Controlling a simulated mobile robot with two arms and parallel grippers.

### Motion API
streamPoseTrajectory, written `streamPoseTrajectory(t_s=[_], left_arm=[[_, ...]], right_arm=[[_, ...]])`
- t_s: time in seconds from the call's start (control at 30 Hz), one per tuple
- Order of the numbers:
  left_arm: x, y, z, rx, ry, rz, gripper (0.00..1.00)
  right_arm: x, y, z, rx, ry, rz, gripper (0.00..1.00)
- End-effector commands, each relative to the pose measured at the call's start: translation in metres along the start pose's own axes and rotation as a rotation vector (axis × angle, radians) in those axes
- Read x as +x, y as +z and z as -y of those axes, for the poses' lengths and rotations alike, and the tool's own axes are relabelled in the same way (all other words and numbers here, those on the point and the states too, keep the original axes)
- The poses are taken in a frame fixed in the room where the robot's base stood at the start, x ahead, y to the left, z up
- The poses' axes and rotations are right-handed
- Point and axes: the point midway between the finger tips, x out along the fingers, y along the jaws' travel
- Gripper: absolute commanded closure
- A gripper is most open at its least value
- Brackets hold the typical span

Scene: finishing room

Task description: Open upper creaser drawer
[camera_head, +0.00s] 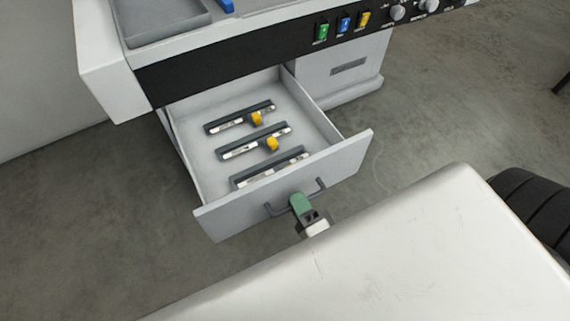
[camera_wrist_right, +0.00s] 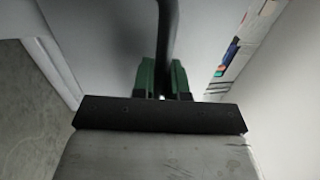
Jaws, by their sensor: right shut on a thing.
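The upper creaser drawer (camera_head: 285,188) is pulled well out from under the creaser's black control panel (camera_head: 285,50). Its grey bar handle (camera_head: 318,190) is on the drawer front. My right gripper (camera_head: 300,204) is at the handle, its green fingers shut on the bar. In the right wrist view the dark handle bar (camera_wrist_right: 169,40) runs between the green fingers of my right gripper (camera_wrist_right: 162,80). Inside the drawer lie several dark bars with pale scales (camera_head: 254,141), two with yellow knobs (camera_head: 272,144). My left gripper is not in view.
A grey cabinet part with a slot (camera_head: 348,68) stands right of the drawer. Coloured switches (camera_head: 343,25) and knobs sit on the panel. A black tyre-like object (camera_head: 535,205) is at the right edge. Bare concrete floor (camera_head: 440,110) lies right of the machine.

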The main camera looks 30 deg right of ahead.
Motion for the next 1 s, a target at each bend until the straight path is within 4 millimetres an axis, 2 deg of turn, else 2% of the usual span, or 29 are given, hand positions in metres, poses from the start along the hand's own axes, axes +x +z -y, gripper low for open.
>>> streamPoseTrajectory(t_s=[0.1,0.3,0.8,0.83,0.97,1.0], left_arm=[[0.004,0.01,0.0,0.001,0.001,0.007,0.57],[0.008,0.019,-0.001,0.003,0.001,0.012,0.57],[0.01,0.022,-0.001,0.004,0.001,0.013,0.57],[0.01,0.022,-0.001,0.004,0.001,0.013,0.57],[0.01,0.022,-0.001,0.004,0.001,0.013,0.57],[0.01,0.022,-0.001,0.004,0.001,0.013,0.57]], right_arm=[[-0.02,0.0,0.004,0.0,0.005,0.002,1.0],[-0.037,0.0,0.006,0.0,0.003,0.002,1.0],[-0.043,0.0,0.007,0.0,0.002,0.002,1.0],[-0.043,0.0,0.007,0.0,0.002,0.002,0.82],[-0.042,0.0,0.007,0.0,0.001,0.001,0.62],[-0.042,0.0,0.007,0.0,0.001,0.001,0.62]])
